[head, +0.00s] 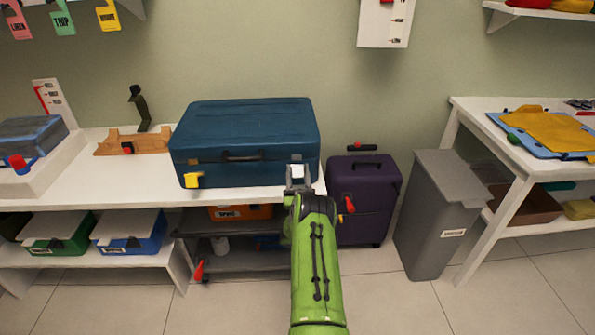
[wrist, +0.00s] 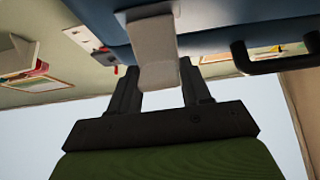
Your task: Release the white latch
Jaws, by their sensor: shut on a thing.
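A blue suitcase (head: 245,135) lies on the white table with its handle (head: 243,156) facing me. The white latch (head: 297,171) is on the right of its front side, and a yellow latch (head: 193,180) is on the left. My gripper (head: 298,182) is at the white latch. In the wrist view the white latch (wrist: 154,50) hangs down from the blue suitcase (wrist: 100,12) between the two dark fingers of my gripper (wrist: 160,92), which is shut on it. The suitcase lid looks closed.
A purple suitcase (head: 362,205) and a grey bin (head: 432,225) stand on the floor right of the table. A wooden stand (head: 132,143) is left of the blue suitcase. Green (head: 52,236) and blue (head: 128,233) boxes sit on the lower shelf. A white table (head: 470,118) is at the right.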

